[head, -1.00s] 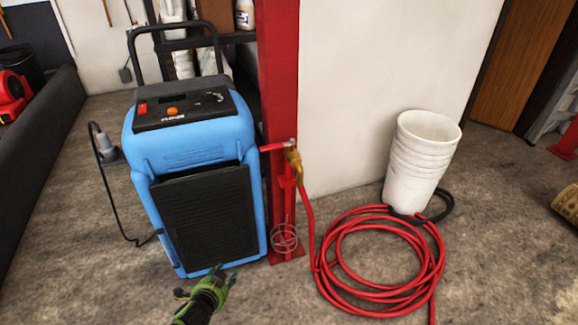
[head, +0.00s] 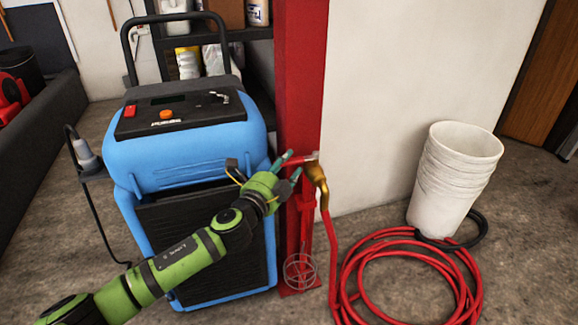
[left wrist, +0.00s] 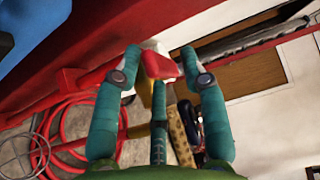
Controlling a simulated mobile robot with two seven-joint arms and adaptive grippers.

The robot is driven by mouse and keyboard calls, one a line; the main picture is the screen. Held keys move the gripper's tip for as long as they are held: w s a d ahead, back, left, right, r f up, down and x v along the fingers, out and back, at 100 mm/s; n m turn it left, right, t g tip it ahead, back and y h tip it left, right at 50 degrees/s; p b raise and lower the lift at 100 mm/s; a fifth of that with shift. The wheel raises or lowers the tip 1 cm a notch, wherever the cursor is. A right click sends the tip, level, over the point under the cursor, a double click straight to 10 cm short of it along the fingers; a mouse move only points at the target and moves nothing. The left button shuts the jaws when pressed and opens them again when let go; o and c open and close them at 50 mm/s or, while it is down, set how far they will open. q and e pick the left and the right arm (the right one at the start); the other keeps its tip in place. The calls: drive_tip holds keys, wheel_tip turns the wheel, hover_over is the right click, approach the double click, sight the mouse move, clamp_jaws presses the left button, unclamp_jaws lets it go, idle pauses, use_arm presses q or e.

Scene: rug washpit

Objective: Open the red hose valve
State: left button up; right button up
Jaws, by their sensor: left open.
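The red hose valve has a red lever handle (head: 300,159) pointing left from a brass body (head: 317,176) on the red post. My left gripper (head: 291,163) is at the handle's left part, its teal fingers open, one above and one below the lever. In the left wrist view the red handle (left wrist: 160,66) shows between the open fingertips (left wrist: 160,55), with a gap at each side. Whether either finger touches it I cannot tell. The brass body is partly hidden behind the handle there. My right gripper is not in view.
A blue machine (head: 185,155) stands close to the left of the red post (head: 299,80). A red hose (head: 345,295) runs down from the valve and lies coiled on the floor. Stacked white buckets (head: 452,185) stand at the right. A thin round wheel (head: 300,271) is low on the post.

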use_arm(q)
drive_tip(key=shift+x, duration=0.85)
clamp_jaws()
drive_tip(key=shift+a, duration=0.1)
